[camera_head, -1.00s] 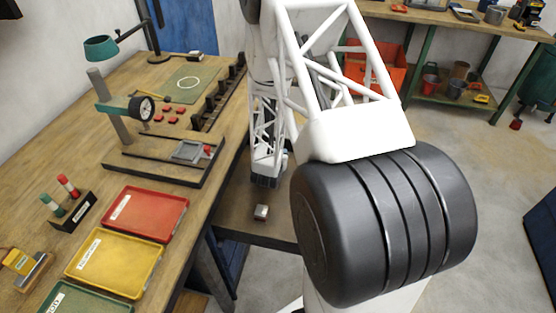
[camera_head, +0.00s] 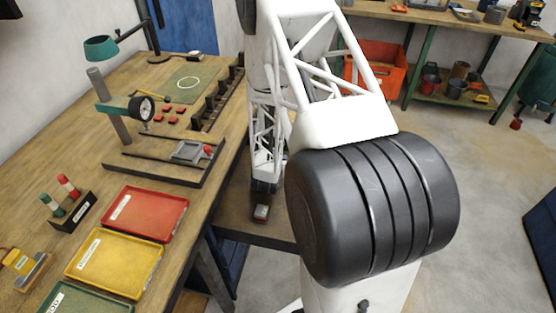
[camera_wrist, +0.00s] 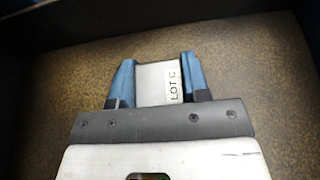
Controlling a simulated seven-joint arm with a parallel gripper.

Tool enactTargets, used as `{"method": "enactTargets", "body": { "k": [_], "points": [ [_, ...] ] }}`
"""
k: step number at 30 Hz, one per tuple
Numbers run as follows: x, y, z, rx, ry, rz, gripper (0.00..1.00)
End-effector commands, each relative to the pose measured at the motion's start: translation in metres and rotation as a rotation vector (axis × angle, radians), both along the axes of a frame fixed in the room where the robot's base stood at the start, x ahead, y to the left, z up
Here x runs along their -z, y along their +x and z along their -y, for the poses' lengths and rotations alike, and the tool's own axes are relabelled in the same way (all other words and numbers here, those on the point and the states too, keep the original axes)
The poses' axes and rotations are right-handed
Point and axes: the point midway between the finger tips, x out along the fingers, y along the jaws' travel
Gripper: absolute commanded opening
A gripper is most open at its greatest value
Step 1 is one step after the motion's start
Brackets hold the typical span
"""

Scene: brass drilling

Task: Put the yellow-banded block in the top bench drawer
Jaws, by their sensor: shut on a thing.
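In the wrist view, my gripper (camera_wrist: 158,64) has its two blue fingers shut on a pale grey block (camera_wrist: 153,85) with a "LOT C" label. No yellow band shows on its visible face. Below is a brown floor (camera_wrist: 60,90) with dark walls along the top and right, which looks like the inside of the open drawer. In the head view, the open drawer (camera_head: 238,222) juts from under the bench, and the end of my arm is over it. A small grey and reddish thing shows just below the wrist; I cannot tell what it is.
The bench (camera_head: 90,150) at the left carries a red tray (camera_head: 147,213), a yellow tray (camera_head: 114,264), a green tray (camera_head: 85,302), a dial gauge stand (camera_head: 118,120) and several red pieces. A yellow-topped piece (camera_head: 22,260) stands at the front left. Open floor lies to the right.

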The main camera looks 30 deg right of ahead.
Motion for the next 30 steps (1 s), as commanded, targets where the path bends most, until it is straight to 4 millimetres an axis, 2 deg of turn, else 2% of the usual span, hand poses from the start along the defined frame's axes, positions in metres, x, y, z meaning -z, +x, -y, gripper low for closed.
{"method": "enactTargets", "body": {
  "k": [14, 15, 19, 30],
  "points": [
    [0.0033, 0.0004, 0.0001, 0.0, 0.0, 0.001, 0.0],
    [0.0036, 0.0, 0.0, 0.0, 0.0, 0.0, 0.47],
    [0.0034, 0.0, 0.0001, 0.0, 0.0, 0.0, 0.67],
    [0.0018, 0.0001, 0.0001, 0.0, 0.0, 0.001, 0.68]
  ]
}}
